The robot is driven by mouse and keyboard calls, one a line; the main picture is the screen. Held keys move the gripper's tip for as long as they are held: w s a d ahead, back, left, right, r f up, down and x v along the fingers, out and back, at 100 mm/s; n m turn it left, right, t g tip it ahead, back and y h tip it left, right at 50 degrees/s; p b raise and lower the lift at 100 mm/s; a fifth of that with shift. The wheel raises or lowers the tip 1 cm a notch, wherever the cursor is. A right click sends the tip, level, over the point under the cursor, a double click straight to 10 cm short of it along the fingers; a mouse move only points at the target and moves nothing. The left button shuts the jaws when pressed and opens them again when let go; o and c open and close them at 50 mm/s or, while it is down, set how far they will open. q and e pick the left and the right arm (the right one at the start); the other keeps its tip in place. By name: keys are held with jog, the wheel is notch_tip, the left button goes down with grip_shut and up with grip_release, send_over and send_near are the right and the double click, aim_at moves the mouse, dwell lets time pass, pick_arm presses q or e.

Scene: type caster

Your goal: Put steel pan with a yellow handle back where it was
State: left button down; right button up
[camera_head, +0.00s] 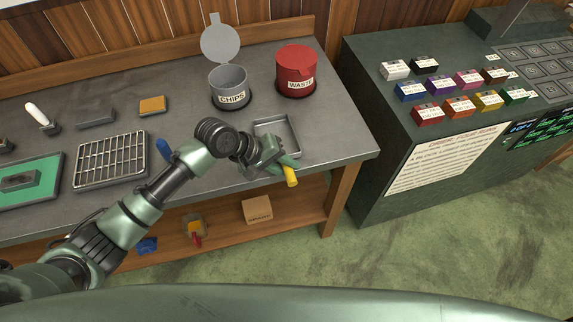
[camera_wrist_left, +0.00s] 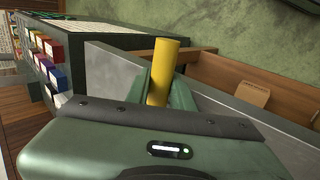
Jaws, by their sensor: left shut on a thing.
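The steel pan (camera_head: 292,131) is a shallow rectangular metal tray near the right front of the grey bench. Its yellow handle (camera_head: 291,178) points toward the bench's front edge. My left gripper (camera_head: 282,164) is shut on the handle; its green fingers sit between the pan body and the handle's end. In the left wrist view the yellow handle (camera_wrist_left: 163,84) stands up between the fingers, and the pan body is hidden. I cannot tell whether the pan rests on the bench or is slightly above it. My right gripper is not in view.
A grey CHIPS bin (camera_head: 229,88) with its lid up and a red WASTE bin (camera_head: 296,72) stand behind the pan. A wire rack (camera_head: 110,160) and an orange block (camera_head: 152,105) are left. A dark cabinet (camera_head: 362,100) with coloured boxes stands right across a gap.

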pick_arm(q)
jog(key=shift+f, duration=0.1)
jog(key=c, duration=1.5)
grip_release()
jog(key=b+v, duration=0.1)
jog(key=v, duration=1.1)
